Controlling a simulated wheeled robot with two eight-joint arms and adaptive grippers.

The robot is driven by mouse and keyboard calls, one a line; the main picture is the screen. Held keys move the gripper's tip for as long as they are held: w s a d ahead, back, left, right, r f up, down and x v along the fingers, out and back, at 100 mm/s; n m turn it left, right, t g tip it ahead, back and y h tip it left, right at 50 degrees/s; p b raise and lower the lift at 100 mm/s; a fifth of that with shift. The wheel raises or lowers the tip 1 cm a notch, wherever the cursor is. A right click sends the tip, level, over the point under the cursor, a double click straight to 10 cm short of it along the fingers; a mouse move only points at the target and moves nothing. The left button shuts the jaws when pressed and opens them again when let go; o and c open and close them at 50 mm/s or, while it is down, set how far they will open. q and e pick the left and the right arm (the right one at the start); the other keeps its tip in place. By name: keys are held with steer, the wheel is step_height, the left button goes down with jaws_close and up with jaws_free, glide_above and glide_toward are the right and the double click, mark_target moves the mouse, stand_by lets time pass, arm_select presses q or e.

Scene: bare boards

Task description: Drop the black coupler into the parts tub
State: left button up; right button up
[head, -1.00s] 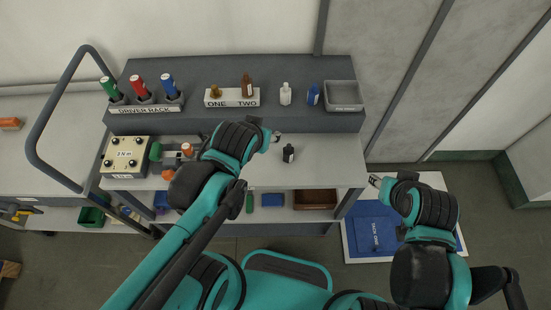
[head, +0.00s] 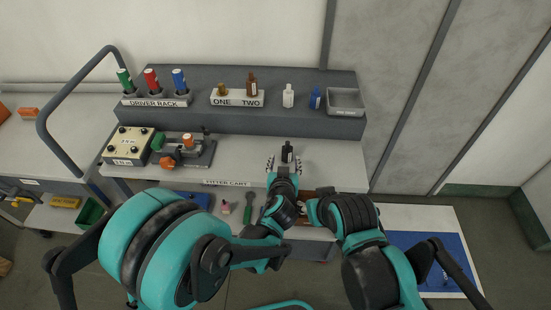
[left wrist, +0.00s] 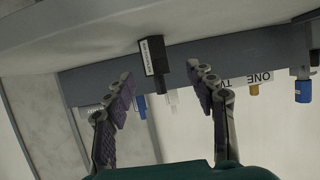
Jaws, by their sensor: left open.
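The black coupler (head: 288,151) stands upright on the grey cart top, near its middle. My left gripper (head: 284,164) is open just in front of it, with its fingers spread to either side and apart from it. In the left wrist view the coupler (left wrist: 153,62), with a white label, shows beyond and between the spread fingertips (left wrist: 163,83). The parts tub (head: 346,101) is a grey open tray at the right end of the raised back shelf; it looks empty. My right arm is bent in close beside the left wrist; its fingers cannot be made out.
On the back shelf stand a white bottle (head: 288,96), a blue bottle (head: 315,98), the ONE/TWO block (head: 237,98) and the driver rack (head: 156,100). A fixture with orange knobs (head: 185,152) sits left on the cart top. The top right of the coupler is clear.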

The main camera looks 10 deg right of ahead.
mark_target(287, 155)
arm_select(q)
steer(key=x, duration=0.7)
steer(key=shift+d+r, duration=0.1)
steer(key=shift+d, duration=0.25)
jaws_close()
